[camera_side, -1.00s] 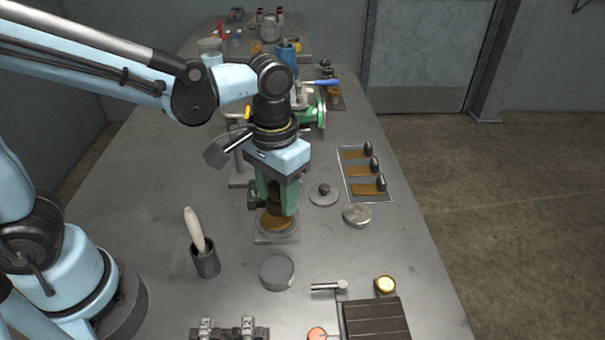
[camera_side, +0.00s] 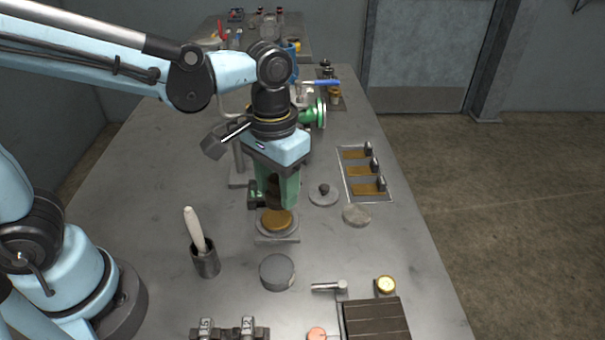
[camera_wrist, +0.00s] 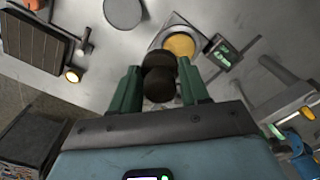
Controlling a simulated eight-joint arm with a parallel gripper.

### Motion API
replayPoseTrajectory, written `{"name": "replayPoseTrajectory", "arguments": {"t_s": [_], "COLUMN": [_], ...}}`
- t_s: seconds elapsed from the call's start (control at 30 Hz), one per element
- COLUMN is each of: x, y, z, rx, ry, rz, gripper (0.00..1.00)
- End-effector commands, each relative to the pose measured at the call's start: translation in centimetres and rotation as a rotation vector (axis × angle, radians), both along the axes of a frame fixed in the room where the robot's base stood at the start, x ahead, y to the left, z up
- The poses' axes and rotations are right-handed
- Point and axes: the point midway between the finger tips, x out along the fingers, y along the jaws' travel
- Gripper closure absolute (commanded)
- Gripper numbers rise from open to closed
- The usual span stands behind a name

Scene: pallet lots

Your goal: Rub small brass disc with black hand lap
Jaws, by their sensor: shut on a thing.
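The brass disc (camera_side: 278,220) lies flat in a round grey seat on a square plate at mid-table. It also shows in the wrist view (camera_wrist: 181,44), just beyond my gripper. My gripper (camera_side: 276,203) points down over the far side of the disc in the side view. In the wrist view its green fingers (camera_wrist: 160,88) are shut on the black hand lap (camera_wrist: 158,82), a dark rounded piece. The fingers hide most of the lap in the side view. I cannot tell whether the lap touches the disc.
A grey round pot (camera_side: 277,273) and a holder with a pale-handled tool (camera_side: 206,263) stand in front. A knobbed lid (camera_side: 323,197) and grey round piece (camera_side: 357,216) lie to the right, near a tray of brass plates (camera_side: 346,184). A grooved block (camera_side: 375,320) sits at front right.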

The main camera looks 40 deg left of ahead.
Motion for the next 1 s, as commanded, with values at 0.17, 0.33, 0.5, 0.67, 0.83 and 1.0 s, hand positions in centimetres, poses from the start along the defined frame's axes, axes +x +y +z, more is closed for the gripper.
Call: {"name": "replayPoseTrajectory", "arguments": {"t_s": [0.17, 0.33, 0.5, 0.67, 0.83, 1.0], "x": [0.0, 0.0, 0.1, 0.0, 0.1, 1.1], "y": [0.0, 0.0, 0.0, 0.0, 0.0, 1.0], "z": [-1.0, -2.5, -4.1, -5.5, -7.6, -7.9], "rx": [0.0, 0.0, 0.0, 0.0, 0.0, 0.0], "ry": [0.0, 0.0, 0.0, 0.0, 0.0, 0.0], "rz": [0.0, 0.0, 0.0, 0.0, 0.0, 0.004], "gripper": [0.88, 0.88, 0.88, 0.88, 0.88, 0.93]}}
